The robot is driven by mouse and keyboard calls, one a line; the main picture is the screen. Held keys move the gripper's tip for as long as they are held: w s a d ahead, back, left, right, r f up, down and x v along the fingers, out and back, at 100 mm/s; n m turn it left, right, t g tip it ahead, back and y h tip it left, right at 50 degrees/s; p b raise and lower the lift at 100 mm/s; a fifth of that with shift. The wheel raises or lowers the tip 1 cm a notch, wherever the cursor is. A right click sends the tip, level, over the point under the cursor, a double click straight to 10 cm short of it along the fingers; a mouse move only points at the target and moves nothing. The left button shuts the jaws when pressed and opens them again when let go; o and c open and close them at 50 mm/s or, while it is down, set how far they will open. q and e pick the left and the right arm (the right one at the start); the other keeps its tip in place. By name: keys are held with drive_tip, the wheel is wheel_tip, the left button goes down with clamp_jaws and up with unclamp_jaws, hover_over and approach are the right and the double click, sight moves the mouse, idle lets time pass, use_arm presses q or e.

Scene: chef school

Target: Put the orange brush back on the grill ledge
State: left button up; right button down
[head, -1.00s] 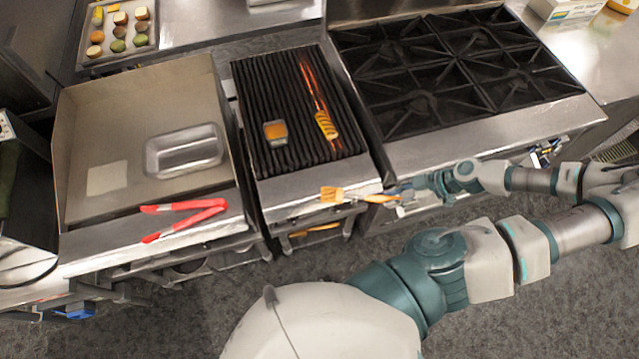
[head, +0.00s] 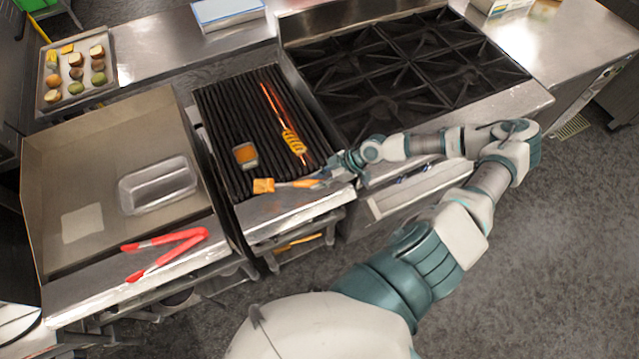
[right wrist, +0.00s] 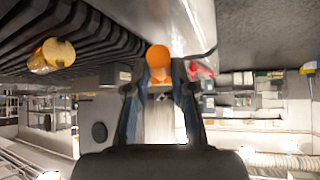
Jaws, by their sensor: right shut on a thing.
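The orange brush (head: 264,186) is in my right gripper (head: 334,174), its orange head pointing left in the head view. It is over the front part of the grill, near the grill ledge (head: 285,207); I cannot tell whether it touches. In the right wrist view the brush's orange end (right wrist: 158,57) shows between the two fingers of my right gripper (right wrist: 160,80), which are shut on it. The grill ledge is the bare steel strip in front of the dark grate (head: 222,120). My left gripper is not in view.
On the grate lie a small container of orange-brown sauce (head: 245,155) and a yellow grilled piece on a skewer (head: 292,142). Left is a griddle with a metal pan (head: 158,186) and red tongs (head: 165,250). A burner stove (head: 400,75) stands right.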

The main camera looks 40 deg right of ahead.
drive_tip(key=f, duration=0.3)
drive_tip(key=shift+d+f, duration=0.1)
drive_tip(key=shift+d, duration=0.2)
drive_tip(key=shift+d+f, duration=0.1)
drive_tip(key=shift+d, duration=0.25)
drive_tip(key=shift+f, duration=0.25)
drive_tip(key=shift+a+f, duration=0.15)
drive_tip(key=shift+a, duration=0.15)
drive_tip(key=shift+a+f, duration=0.1)
drive_tip(key=shift+a, duration=0.05)
drive_tip(key=c, duration=1)
unclamp_jaws()
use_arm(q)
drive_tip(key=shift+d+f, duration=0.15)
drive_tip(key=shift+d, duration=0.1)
use_arm(e)
drive_tip(key=shift+d, duration=0.25)
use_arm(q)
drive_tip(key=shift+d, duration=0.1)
use_arm(e)
drive_tip(key=shift+d, duration=0.1)
